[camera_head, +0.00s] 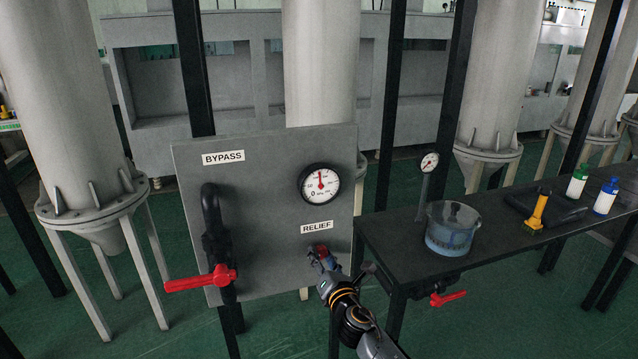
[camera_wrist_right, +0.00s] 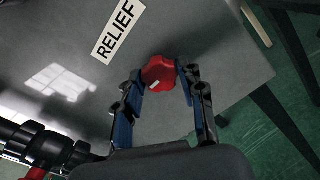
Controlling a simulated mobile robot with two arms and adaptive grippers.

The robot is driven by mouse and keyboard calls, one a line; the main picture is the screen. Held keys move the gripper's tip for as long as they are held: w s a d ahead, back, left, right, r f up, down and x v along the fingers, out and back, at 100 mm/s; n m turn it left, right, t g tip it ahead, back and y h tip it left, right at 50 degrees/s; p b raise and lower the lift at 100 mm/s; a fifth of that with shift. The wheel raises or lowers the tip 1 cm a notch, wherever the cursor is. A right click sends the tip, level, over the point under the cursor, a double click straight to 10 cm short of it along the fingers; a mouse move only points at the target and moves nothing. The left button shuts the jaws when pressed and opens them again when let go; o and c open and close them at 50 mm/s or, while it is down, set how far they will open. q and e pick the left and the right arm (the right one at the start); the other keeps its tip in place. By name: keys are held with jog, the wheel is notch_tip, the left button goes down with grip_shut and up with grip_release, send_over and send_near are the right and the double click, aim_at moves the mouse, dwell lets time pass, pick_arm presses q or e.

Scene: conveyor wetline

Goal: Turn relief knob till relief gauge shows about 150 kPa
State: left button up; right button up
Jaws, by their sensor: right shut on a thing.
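The red relief knob (camera_wrist_right: 158,73) is on the grey panel (camera_head: 270,270) below the RELIEF label (camera_head: 317,227). My right gripper (camera_head: 321,254) is shut on the knob. In the right wrist view the blue fingers of my right gripper (camera_wrist_right: 158,82) stand on either side of the knob, with a small pale mark on the knob's face. The relief gauge (camera_head: 320,184) is above the label. Its red needle points almost straight up; the small scale numbers are hard to read. My left gripper is not in view.
A black pipe with a red bypass lever (camera_head: 200,280) is left of the knob under the BYPASS label (camera_head: 223,158). To the right, a dark table (camera_head: 400,240) holds a clear pot of liquid (camera_head: 452,230), a small gauge (camera_head: 429,162), a yellow tool (camera_head: 538,212) and bottles.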

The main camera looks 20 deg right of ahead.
jog(key=shift+f+n, duration=0.1)
jog(key=shift+n, duration=0.8)
jog(key=shift+n+p, duration=0.6)
jog(key=shift+n, duration=1.1)
